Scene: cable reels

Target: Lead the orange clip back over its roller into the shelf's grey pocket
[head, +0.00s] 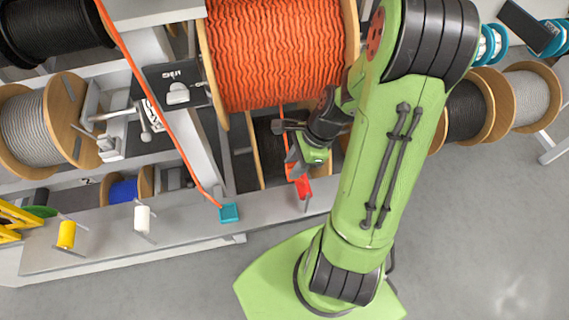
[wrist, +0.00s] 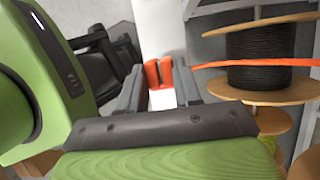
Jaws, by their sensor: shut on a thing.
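My gripper (head: 296,168) is over the shelf's front rail, under the big orange reel (head: 280,50). In the wrist view its two fingers (wrist: 160,88) stand around an orange-red piece (wrist: 160,72), which I take to be the orange clip, largely hidden. An orange cable (wrist: 240,63) runs from the right finger past a black reel. A red roller (head: 304,187) sits on the rail (head: 265,205) just below the gripper; contact cannot be told. The grey pocket cannot be made out in either view.
A second orange cable (head: 165,120) slants down to a teal block (head: 229,212) on the rail, left of the gripper. A white roller (head: 142,218) and a yellow roller (head: 66,235) stand farther left. Reels fill the shelves behind.

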